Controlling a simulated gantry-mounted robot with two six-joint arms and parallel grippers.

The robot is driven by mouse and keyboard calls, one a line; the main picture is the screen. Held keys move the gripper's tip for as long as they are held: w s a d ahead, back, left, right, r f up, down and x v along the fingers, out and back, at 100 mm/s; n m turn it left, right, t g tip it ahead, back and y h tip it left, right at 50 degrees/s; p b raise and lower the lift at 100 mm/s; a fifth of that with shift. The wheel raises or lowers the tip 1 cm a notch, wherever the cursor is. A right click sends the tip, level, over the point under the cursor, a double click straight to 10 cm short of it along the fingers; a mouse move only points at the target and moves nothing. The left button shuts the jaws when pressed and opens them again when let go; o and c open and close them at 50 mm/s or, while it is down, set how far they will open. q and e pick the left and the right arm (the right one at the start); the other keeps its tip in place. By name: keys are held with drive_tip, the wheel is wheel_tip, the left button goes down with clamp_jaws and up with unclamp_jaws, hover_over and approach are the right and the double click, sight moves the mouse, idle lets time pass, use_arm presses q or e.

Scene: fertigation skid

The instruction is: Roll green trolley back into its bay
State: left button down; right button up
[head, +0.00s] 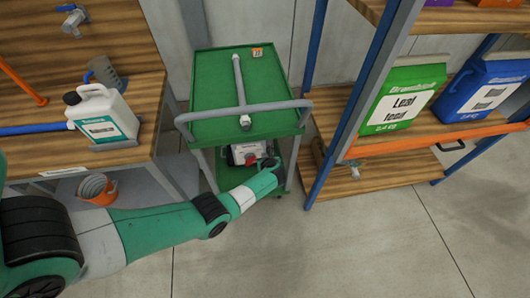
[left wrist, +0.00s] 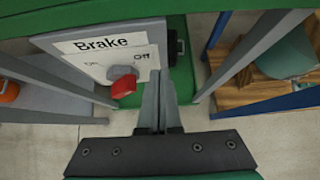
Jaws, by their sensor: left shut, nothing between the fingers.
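The green trolley (head: 226,85) stands between a wooden workbench and a shelf rack, its grey push handle (head: 215,114) toward me. A grey pipe (head: 239,85) with white end fittings lies on its top tray. Below the tray is a pale brake box (head: 244,152) with a red knob (head: 250,159). In the left wrist view, the box (left wrist: 100,50) reads "Brake", with "On" and "Off" marks. The red-tipped knob (left wrist: 124,86) sits between them. My left gripper (head: 272,164) is shut and empty; its fingers (left wrist: 160,90) are just right of the knob. My right gripper is out of view.
The rack's blue post (head: 317,40) stands close on the trolley's right. The front floor (head: 370,240) is clear.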

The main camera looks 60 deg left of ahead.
use_arm(q)
drive_tip(key=d+f+p+v, duration=0.1)
drive_tip(key=p+v, duration=0.5)
drive_tip(key=v, duration=0.5)
drive_tip(key=shift+d+p, duration=0.3)
drive_tip(key=shift+d, duration=0.1)
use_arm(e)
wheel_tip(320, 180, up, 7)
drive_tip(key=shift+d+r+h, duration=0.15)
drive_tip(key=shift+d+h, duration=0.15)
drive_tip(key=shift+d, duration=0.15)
use_arm(q)
drive_tip(key=shift+s, duration=0.15)
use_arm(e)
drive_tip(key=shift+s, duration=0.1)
